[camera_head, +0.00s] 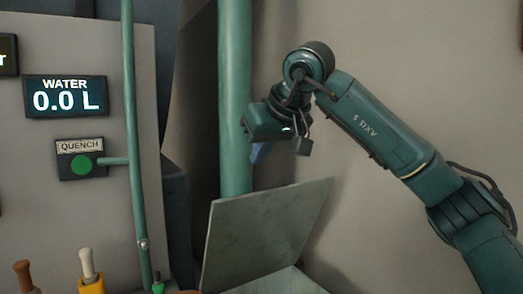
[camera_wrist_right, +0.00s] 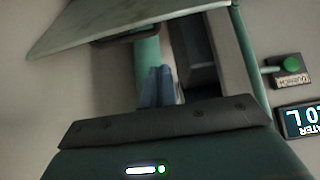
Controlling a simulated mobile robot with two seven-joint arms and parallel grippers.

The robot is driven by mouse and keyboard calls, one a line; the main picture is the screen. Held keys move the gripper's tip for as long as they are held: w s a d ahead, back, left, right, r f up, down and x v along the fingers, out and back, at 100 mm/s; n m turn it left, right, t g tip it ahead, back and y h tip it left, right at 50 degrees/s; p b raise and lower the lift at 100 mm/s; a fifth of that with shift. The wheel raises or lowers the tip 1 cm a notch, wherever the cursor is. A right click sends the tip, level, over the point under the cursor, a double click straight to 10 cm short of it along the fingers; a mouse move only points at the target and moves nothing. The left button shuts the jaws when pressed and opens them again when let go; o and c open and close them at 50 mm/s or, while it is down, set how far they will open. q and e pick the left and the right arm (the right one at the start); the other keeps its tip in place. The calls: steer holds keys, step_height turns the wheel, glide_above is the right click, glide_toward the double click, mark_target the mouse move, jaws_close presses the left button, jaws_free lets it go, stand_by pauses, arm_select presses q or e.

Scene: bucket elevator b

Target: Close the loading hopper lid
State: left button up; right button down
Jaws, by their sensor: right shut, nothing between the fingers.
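The loading hopper lid (camera_head: 265,232) is a flat grey-green plate that stands raised and tilted at the bottom middle of the head view. The hopper (camera_head: 270,284) shows below it, partly cut off by the frame's bottom edge. My right gripper (camera_head: 259,153) is above the lid, apart from it, with its blue fingers shut and empty. In the right wrist view the shut fingers (camera_wrist_right: 156,88) point toward a green pipe. The lid (camera_wrist_right: 120,18) crosses the top of that view, with a dark handle-like bar (camera_wrist_right: 140,32) at its edge. My left gripper is not in view.
A vertical green pipe (camera_head: 235,80) stands close behind my right gripper. A panel at left carries a water display (camera_head: 66,97) reading 0.0 L and a green quench button (camera_head: 81,166). Levers (camera_head: 88,265) stand at the bottom left. The wall at right is bare.

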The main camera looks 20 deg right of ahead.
steer(key=x, duration=0.6)
steer(key=shift+f, duration=0.2)
steer(key=shift+s+f, duration=0.2)
steer(key=shift+f, duration=0.1)
arm_select(q)
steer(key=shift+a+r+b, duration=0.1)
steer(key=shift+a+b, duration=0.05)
steer(key=shift+b, duration=0.25)
arm_select(e)
steer(key=shift+s+d+f, duration=0.1)
steer(key=shift+s+f, duration=0.15)
steer(key=shift+s, duration=0.5)
steer(key=shift+s+d+f, duration=0.1)
steer(key=shift+s+f, duration=0.15)
steer(key=shift+s, duration=0.5)
